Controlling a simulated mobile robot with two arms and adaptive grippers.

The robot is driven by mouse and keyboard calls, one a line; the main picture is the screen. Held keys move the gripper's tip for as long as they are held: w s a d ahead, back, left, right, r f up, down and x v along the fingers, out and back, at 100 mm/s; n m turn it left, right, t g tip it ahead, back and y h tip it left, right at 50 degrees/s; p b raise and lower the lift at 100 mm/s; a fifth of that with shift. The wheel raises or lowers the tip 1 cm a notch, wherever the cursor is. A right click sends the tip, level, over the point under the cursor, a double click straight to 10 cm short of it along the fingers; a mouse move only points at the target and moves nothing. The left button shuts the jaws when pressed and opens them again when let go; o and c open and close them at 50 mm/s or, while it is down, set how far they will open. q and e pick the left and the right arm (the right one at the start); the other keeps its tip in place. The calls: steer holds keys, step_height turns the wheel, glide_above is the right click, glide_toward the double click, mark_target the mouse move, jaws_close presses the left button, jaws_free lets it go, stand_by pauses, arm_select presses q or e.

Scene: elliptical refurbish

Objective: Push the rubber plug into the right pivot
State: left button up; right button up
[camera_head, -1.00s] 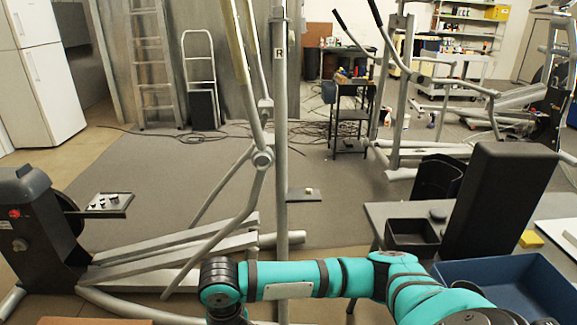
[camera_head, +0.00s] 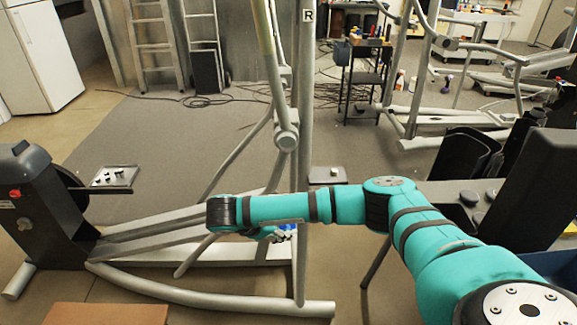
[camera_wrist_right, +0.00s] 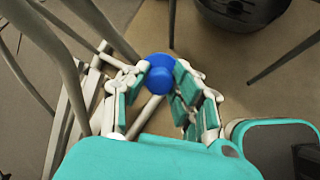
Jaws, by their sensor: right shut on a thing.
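My right gripper (camera_head: 275,233) is below the bend of my teal arm, low in front of the elliptical machine's bars. In the right wrist view my gripper (camera_wrist_right: 155,78) is shut on a blue rounded plug (camera_wrist_right: 158,70), with fingers on both sides of it. A small part of the blue plug (camera_head: 290,227) also shows in the head view. A round grey pivot (camera_head: 287,141) joins the bars beside the upright marked R. It is higher in the picture than the gripper and apart from the plug. My left gripper is out of view.
The upright post (camera_head: 304,110) stands close to my right gripper. Foot rails (camera_head: 160,235) and a curved base tube (camera_head: 200,300) lie low at left. A small tray (camera_head: 107,178) with parts is at left. A dark upright box (camera_head: 535,195) is at right.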

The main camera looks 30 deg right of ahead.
steer(key=shift+w+d+r+n+t, duration=0.3)
steer(key=shift+n+t, duration=0.2)
steer(key=shift+n, duration=0.1)
steer(key=shift+w+d+r+n+t+h, duration=0.25)
steer(key=shift+r+n+t, duration=0.1)
steer(key=shift+n+t, duration=0.2)
steer(key=shift+w+d+r+n+t+h, duration=0.1)
steer(key=shift+d+r+n+t+h, duration=0.2)
steer(key=shift+n+t, duration=0.2)
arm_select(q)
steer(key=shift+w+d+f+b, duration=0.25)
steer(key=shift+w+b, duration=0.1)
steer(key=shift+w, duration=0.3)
arm_select(e)
steer(key=w+d+r+n+t, duration=0.2)
steer(key=w+r+n+t, duration=0.1)
steer(key=r+t, duration=0.2)
steer(key=w+d+r+n+t, duration=0.3)
steer(key=w+r+t, duration=0.1)
steer(key=r+t, duration=0.2)
steer(key=shift+w+d+r+n, duration=0.15)
steer(key=shift+d+r+n, duration=0.2)
steer(key=shift+r, duration=0.15)
steer(key=shift+y, duration=0.25)
steer(key=shift+o, duration=0.8)
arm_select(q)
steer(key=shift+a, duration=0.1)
arm_select(e)
jaws_close()
